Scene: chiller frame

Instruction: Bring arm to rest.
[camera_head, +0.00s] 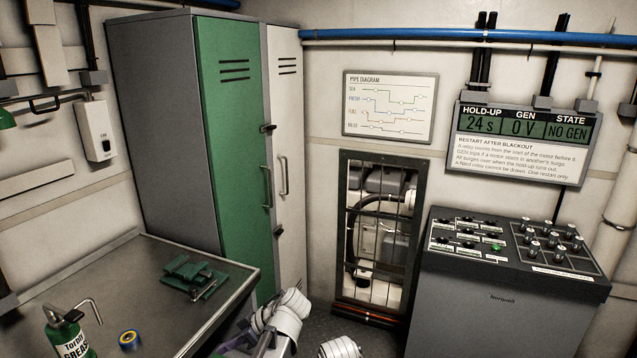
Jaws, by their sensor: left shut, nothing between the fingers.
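My left arm's white links (287,309) show at the bottom centre, just right of the workbench corner. My left gripper (244,342) is low there, partly cut off by the bottom edge of the picture. It is shut and empty, close beside the bench's right side. A white rounded part of my other arm (340,349) shows at the bottom edge; my right gripper is out of the picture.
The metal workbench (100,275) holds a green clamp-like object (192,277), a grease can (68,332) and a blue-yellow tape roll (129,340). Behind stand a green-doored locker (232,130), a barred opening (380,230) and a grey control console (495,300).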

